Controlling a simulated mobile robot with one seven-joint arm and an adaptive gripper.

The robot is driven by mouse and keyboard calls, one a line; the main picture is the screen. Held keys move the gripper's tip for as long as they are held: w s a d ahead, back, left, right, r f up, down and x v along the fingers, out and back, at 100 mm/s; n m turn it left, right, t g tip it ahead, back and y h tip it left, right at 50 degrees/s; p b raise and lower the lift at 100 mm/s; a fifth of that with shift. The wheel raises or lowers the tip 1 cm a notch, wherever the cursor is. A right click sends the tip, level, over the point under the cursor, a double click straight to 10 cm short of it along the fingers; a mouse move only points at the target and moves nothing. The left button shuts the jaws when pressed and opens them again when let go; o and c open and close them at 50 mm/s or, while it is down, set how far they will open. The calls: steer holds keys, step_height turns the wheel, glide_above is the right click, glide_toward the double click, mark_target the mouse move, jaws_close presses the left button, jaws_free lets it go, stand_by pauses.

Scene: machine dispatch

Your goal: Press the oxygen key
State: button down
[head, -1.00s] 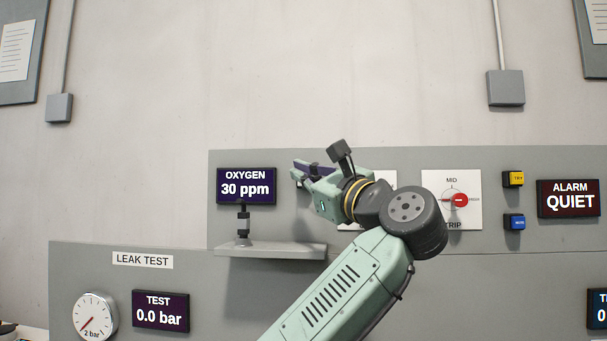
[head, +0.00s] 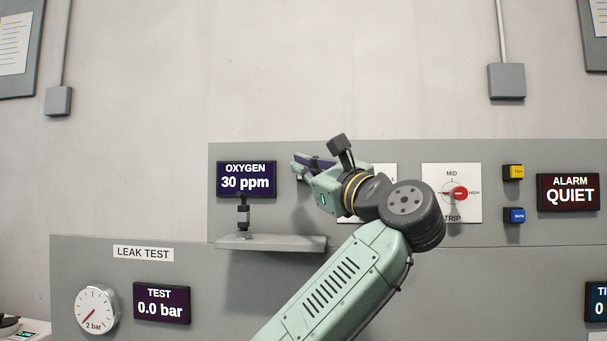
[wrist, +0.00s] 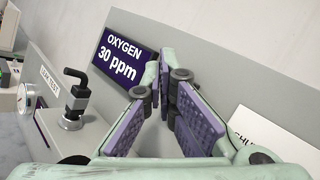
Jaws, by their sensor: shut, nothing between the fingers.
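The oxygen display (head: 246,180) reads "OXYGEN 30 ppm" on the grey wall panel; it also shows in the wrist view (wrist: 120,58). My gripper (head: 298,163) is just right of this display in the head view, its fingers pointing left. In the wrist view my gripper (wrist: 163,72) has its fingertips together with nothing between them, in front of the panel by the display's right edge. I cannot make out the oxygen key; my fingers cover part of the panel beside the display.
A small shelf (head: 270,243) below the display bears a black-and-grey fitting (head: 243,217). To the right are a dial with a red knob (head: 459,194), a yellow key (head: 513,172), a blue key (head: 514,215) and the alarm display (head: 569,192) reading "QUIET".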

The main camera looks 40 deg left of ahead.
stand_by(0.6)
steer(key=shift+w+a, duration=0.2)
steer(key=shift+w, duration=0.2)
steer(key=shift+w+a+p, duration=0.25)
steer(key=shift+w+p, duration=0.15)
stand_by(0.7)
steer(key=shift+s, duration=0.1)
stand_by(0.3)
steer(key=shift+s+d+b, duration=0.45)
steer(key=shift+s+b, duration=0.1)
steer(key=shift+s, duration=0.15)
steer(key=s+d, duration=0.1)
steer(key=s+b, duration=0.1)
steer(key=s+d+b, duration=0.1)
steer(key=s, duration=0.1)
steer(key=shift+s+d, duration=0.1)
steer(key=shift+d, duration=0.2)
